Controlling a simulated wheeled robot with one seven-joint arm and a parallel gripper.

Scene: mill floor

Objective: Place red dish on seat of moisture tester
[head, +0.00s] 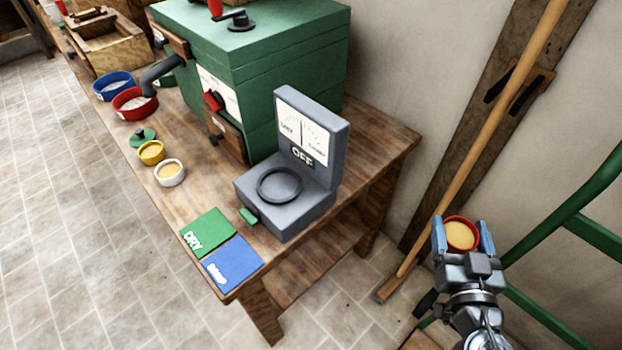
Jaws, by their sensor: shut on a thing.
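The red dish (460,234) holds a yellow, grainy fill and sits upright between the fingers of my gripper (463,238). My gripper is shut on it, at the lower right of the head view, well to the right of the table and apart from it. The moisture tester (320,175) is a grey unit on the table's near right end, with a dial and an "OFF" label on its upright back. Its seat (280,185) is a dark round ring on the low base, and it is empty.
A green "DRY" mat (207,229) and a blue mat (232,263) lie before the tester. Yellow (152,152) and white (170,176) dishes stand left. A large green machine (260,75) stands behind. A broom handle (480,130) and green rails (590,180) are near my arm.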

